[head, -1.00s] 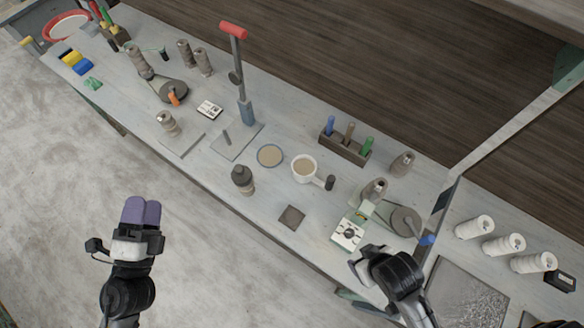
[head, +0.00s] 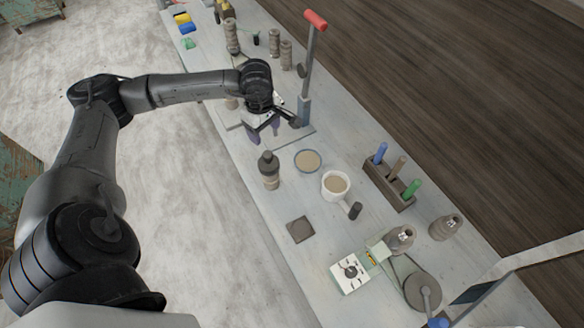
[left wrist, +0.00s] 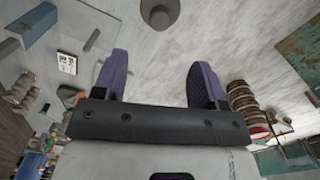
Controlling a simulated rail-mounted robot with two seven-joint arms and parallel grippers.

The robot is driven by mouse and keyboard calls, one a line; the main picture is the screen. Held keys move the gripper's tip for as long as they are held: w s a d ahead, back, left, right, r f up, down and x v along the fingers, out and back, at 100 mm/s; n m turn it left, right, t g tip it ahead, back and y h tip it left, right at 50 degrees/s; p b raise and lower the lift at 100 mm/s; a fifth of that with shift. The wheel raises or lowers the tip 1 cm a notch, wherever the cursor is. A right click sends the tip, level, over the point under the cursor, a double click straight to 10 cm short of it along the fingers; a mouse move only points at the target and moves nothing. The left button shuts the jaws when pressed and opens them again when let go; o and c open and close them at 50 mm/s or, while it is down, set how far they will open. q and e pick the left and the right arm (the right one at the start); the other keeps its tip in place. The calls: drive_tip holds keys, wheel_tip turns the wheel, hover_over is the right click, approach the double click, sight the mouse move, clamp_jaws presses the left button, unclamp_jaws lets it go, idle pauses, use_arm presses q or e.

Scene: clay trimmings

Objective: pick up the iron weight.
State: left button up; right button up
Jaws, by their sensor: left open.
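A dark, knob-topped piece with a paler lower part (head: 269,171), which looks like the iron weight, stands upright near the front edge of the workbench (head: 255,215) in the head view. My left gripper (head: 264,128) is over the bench beyond it, near the foot of the red-handled lever, apart from the dark piece. Its purple fingers are partly hidden by the wrist in the head view. In the left wrist view the two fingers (left wrist: 157,78) are spread with nothing between them. A dark grey round thing (left wrist: 160,12) is cut off at the top there; I cannot tell what it is.
The red-handled lever (head: 311,62) rises close beside my left gripper. A round tan-filled dish (head: 308,160), a mug (head: 336,186) and a rack of coloured-handled tools (head: 391,186) stand right of the dark piece. A dark square tile (head: 300,229) lies in front. Bench around the tile is clear.

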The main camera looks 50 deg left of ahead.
sight(267, 154)
use_arm(q)
drive_tip(key=f+p, duration=0.1)
drive_tip(key=f, duration=0.7)
drive_tip(key=shift+a+f, duration=0.1)
drive_tip(key=shift+a, duration=0.1)
wheel_tip(267, 154, down, 4)
drive_tip(key=shift+s+d+f+p, duration=0.1)
drive_tip(key=shift+d+p, duration=0.05)
drive_tip(key=shift+p, duration=0.55)
drive_tip(key=shift+f, duration=0.6)
clamp_jaws()
drive_tip(key=shift+r, duration=0.15)
